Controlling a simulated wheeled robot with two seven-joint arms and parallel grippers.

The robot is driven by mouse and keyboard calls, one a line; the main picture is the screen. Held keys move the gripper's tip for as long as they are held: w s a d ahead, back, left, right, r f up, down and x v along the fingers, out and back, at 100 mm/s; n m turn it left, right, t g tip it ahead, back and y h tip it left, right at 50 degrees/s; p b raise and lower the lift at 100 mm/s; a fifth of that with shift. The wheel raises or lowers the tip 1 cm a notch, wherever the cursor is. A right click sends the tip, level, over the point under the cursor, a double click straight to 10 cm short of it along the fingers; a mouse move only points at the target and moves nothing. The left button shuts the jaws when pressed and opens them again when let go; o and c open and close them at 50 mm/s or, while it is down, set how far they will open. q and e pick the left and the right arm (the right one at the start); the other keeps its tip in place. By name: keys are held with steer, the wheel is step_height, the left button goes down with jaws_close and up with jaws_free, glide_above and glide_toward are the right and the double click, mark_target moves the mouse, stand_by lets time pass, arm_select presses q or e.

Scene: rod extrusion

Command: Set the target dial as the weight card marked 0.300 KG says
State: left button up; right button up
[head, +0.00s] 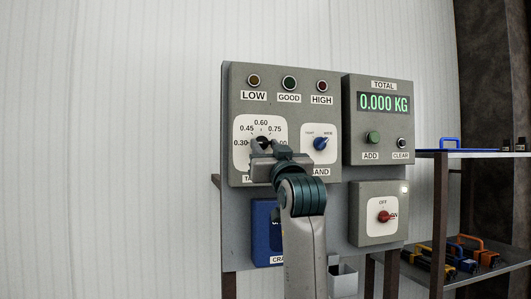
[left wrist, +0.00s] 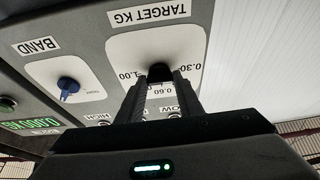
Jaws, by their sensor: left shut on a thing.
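The target dial's black knob (left wrist: 160,72) sits on a white plate (head: 243,126) labelled TARGET KG in the left wrist view. Its scale shows 0.30, 0.45, 0.60 and 0.75 in the head view; the right end is covered. My left gripper (head: 262,146) is shut on the knob, and in the left wrist view its two fingers (left wrist: 161,84) lie on either side of it. The knob's pointer is hidden, so its setting cannot be read. No card marked 0.300 KG can be made out. My right gripper is not in view.
The BAND knob (head: 321,143) is close right of my gripper. LOW, GOOD and HIGH lamps sit above. The TOTAL display (head: 383,103) reads 0.000 KG, above ADD and CLEAR buttons. A red switch (head: 384,217) is lower right. A blue panel (head: 262,218) is partly behind my arm.

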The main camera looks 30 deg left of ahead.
arm_select(q)
steer(key=o, duration=1.1)
steer(key=shift+d, duration=0.1)
steer(key=shift+s+d+f, duration=0.2)
steer(key=shift+f, duration=0.05)
arm_select(e)
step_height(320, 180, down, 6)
steer(key=b, duration=0.6)
arm_select(q)
steer(key=b+v, duration=0.1)
steer(key=v, duration=1.5)
steer(key=shift+s+d+f, duration=0.1)
steer(key=shift+s+d, duration=0.1)
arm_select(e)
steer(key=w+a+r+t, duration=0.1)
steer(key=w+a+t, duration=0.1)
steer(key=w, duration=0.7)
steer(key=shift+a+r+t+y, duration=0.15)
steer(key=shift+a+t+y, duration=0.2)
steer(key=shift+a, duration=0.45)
